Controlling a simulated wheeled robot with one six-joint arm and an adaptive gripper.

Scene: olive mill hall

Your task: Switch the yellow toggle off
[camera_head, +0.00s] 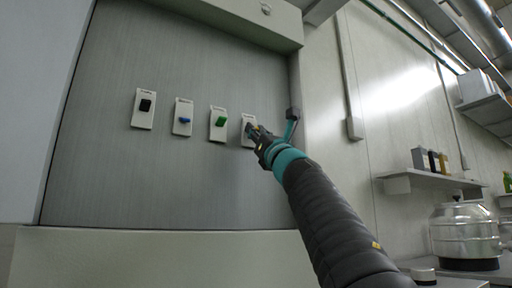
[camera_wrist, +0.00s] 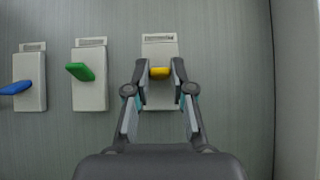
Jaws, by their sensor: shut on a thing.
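The yellow toggle (camera_wrist: 160,73) sits on a pale switch plate (camera_wrist: 160,42), the rightmost in the row on the grey panel. In the wrist view my gripper (camera_wrist: 159,68) has its two fingertips on either side of the yellow toggle, closed on it. In the head view my gripper (camera_head: 255,133) is at the rightmost plate (camera_head: 248,121) and covers most of the toggle there. Whether the toggle is up or down is hard to tell.
Left of it on the grey panel (camera_head: 180,75) are plates with a green toggle (camera_head: 221,121), a blue toggle (camera_head: 185,120) and a black toggle (camera_head: 145,105). A wall shelf (camera_head: 425,176) with bottles and a metal vessel (camera_head: 465,230) stand to the right.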

